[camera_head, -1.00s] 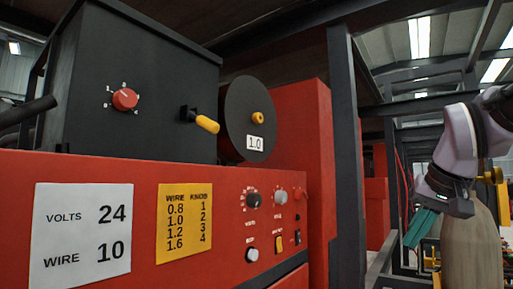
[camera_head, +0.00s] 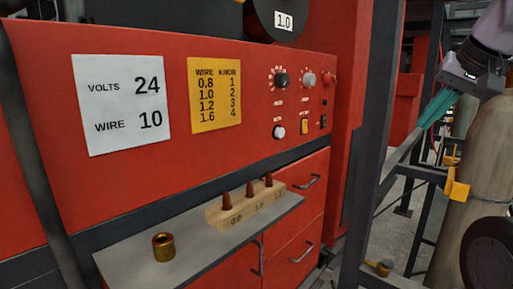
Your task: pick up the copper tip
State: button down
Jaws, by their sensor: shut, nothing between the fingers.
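Three brown copper-coloured tips (camera_head: 250,188) stand upright in a light wooden block (camera_head: 219,217). The block carries small labels; 0.8 reads at its left, and the others look like 1.0 and 1.2. It sits on a grey shelf (camera_head: 205,237) at the front of the red machine. My gripper (camera_head: 428,122) is at the upper right, with teal fingers that look closed and empty. It points down and left, well to the right of the block and apart from it.
A brass ring-shaped piece (camera_head: 163,247) stands on the shelf left of the block. A white sign (camera_head: 124,103) reads volts 24, wire 10; a yellow chart (camera_head: 214,95) lists wire and knob. A dark post (camera_head: 386,150) and a tan cylinder (camera_head: 482,150) stand at right.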

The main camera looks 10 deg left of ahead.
aim_at(249, 187)
jog(key=u, duration=1.1)
